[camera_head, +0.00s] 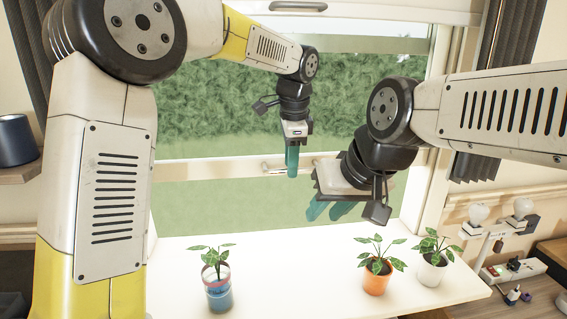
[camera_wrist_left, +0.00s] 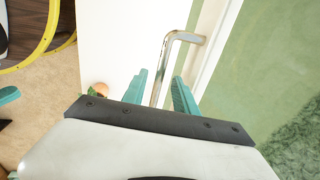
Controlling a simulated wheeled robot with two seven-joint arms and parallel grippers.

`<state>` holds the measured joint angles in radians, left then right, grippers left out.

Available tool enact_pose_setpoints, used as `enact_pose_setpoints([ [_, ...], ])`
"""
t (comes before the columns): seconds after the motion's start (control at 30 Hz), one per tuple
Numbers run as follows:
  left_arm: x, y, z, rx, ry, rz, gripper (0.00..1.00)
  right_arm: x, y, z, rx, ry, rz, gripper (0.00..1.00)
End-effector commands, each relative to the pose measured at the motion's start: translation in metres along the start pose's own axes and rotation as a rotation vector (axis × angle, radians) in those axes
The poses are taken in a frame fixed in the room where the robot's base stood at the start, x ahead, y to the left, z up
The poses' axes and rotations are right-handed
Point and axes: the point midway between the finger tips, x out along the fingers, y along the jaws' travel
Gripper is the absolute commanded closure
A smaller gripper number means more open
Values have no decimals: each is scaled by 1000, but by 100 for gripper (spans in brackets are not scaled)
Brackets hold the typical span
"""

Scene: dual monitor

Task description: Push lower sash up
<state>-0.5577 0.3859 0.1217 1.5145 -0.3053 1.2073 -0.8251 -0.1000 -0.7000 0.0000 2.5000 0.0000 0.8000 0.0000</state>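The window's lower sash shows a pale rail (camera_head: 215,170) across the middle of the head view, with green outside above and below it. A metal bar handle (camera_head: 272,168) is on this rail; in the left wrist view the shiny handle (camera_wrist_left: 165,65) bends out from the white frame. My left gripper (camera_head: 292,160) is at the handle. In the left wrist view its teal fingers (camera_wrist_left: 160,92) stand apart with the bar between them, gaps showing. My right gripper (camera_head: 330,208) hangs lower and to the right, fingers apart and empty. Its far finger is partly hidden.
A white sill (camera_head: 300,268) runs below the window. On it stand a plant in a blue pot (camera_head: 219,294), one in an orange pot (camera_head: 377,281) and one in a white pot (camera_head: 432,272). A second handle (camera_head: 298,6) is at the top. Lamps (camera_head: 479,213) stand right.

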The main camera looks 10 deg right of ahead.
Motion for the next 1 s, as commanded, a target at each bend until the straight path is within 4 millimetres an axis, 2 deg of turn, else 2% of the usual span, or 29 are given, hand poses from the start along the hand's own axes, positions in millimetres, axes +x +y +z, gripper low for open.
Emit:
enact_pose_setpoints([
  [0.27, -2, 0, 0, 0, 1, 0, 66, 0, 0, 0, 0, 0, 0, 68],
  [0.37, -10, -2, -1, 0, 2, -1, 66, 0, 0, 0, 0, 0, 0, 68],
  [0.53, -34, -7, 0, -2, 2, -2, 66, 0, 0, 0, 0, 0, 0, 68],
  [0.77, -47, 34, 8, 2, 1, -1, 66, 0, 0, 0, 0, 0, 0, 68],
  [1.0, -62, 87, 19, 2, 0, -1, 66, 0, 0, 0, 0, 0, 0, 68],
])
